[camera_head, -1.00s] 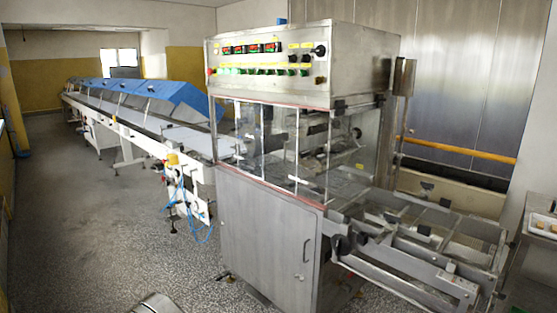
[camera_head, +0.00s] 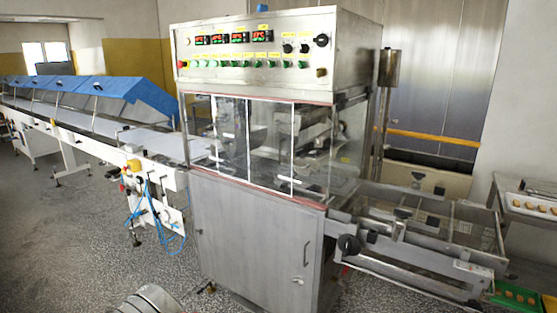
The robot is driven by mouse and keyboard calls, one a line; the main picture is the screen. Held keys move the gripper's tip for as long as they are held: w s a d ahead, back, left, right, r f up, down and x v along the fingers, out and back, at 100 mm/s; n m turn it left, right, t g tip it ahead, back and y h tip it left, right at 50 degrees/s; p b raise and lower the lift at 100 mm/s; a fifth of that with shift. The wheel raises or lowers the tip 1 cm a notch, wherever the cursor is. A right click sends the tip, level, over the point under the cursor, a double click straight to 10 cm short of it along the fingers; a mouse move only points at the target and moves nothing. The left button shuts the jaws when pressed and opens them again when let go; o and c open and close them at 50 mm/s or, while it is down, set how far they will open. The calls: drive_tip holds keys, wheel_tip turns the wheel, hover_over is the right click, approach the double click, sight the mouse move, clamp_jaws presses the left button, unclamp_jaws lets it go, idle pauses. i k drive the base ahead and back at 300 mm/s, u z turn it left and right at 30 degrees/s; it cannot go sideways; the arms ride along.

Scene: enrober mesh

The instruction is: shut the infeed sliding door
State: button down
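The enrober (camera_head: 255,235) is a steel cabinet with a clear-windowed middle section. On its front, two clear sliding panels with white edges (camera_head: 271,150) (camera_head: 231,140) stand side by side at the left and middle. The right part of the front (camera_head: 313,155) shows no white frame, and I cannot tell whether it is open or glazed. Which panel is the infeed sliding door I cannot tell for sure. My gripper is not in view; only a rounded metal part, probably of my own arm, shows at the bottom edge.
A control panel (camera_head: 250,50) tops the machine. A mesh conveyor frame (camera_head: 425,235) with a black knob (camera_head: 349,244) juts out at right. A long conveyor with blue covers (camera_head: 110,95) runs off left. Trays of small pieces (camera_head: 532,205) stand far right. Speckled floor (camera_head: 70,230) is free at front left.

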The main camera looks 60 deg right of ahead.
sight(284, 139)
drive_tip(key=z, duration=0.3)
drive_tip(key=i, duration=0.65)
drive_tip(key=z, duration=1.1)
drive_tip(key=i, duration=0.8)
drive_tip(key=z, duration=0.55)
